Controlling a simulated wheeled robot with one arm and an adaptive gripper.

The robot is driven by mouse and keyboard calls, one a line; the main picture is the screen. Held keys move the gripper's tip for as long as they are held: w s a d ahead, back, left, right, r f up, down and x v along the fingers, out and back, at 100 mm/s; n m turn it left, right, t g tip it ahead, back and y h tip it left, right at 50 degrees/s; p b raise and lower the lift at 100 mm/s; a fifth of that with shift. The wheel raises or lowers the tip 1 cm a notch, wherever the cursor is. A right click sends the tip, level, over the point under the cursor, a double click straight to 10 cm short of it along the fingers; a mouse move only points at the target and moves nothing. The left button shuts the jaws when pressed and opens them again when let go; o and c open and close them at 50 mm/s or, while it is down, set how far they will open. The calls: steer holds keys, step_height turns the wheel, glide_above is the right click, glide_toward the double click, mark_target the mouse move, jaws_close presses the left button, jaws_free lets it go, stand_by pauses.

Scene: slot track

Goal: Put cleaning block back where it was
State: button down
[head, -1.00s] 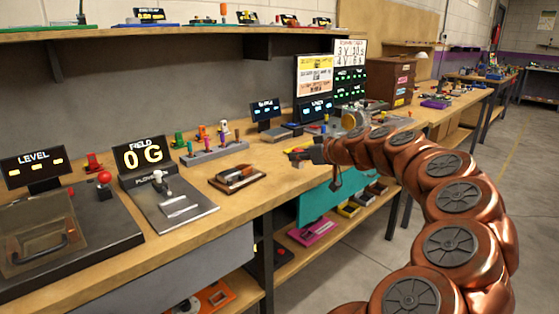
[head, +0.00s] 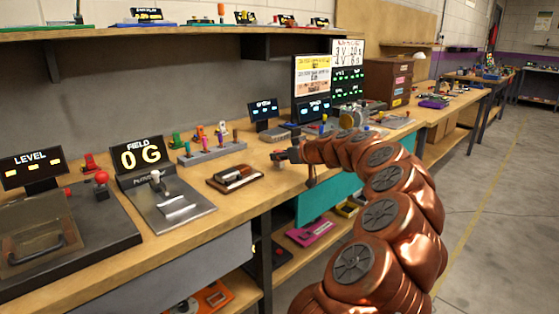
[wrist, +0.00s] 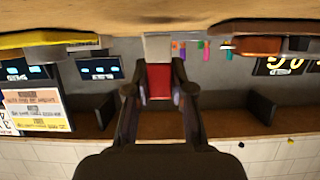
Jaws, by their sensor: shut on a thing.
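My gripper (wrist: 159,88) is shut on a red block (wrist: 159,80), which I take to be the cleaning block. The block sits between the two dark fingers, with a pale piece (wrist: 157,46) beyond it that seems part of it. In the head view my gripper (head: 279,156) is over the front part of the bench, right of a dark tray with a brown piece (head: 235,178). The block is too small to make out there. The wrist view is upside down, with the bench along its top.
The wooden bench (head: 190,245) carries a grey rack of coloured pegs (head: 212,150) behind the tray. A FIELD display (head: 142,156) and a lever plate (head: 170,205) stand left. Screens (head: 312,85) stand behind my arm. Bare bench lies between the tray and my gripper.

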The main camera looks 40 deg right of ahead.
steer(key=shift+f, duration=0.55)
steer(key=shift+f, duration=0.15)
steer(key=c, duration=1)
jaws_free()
steer(key=shift+r, duration=0.2)
steer(key=shift+s+r, duration=0.15)
steer(key=shift+s, duration=0.1)
steer(key=v, duration=1.1)
steer(key=shift+s, duration=0.3)
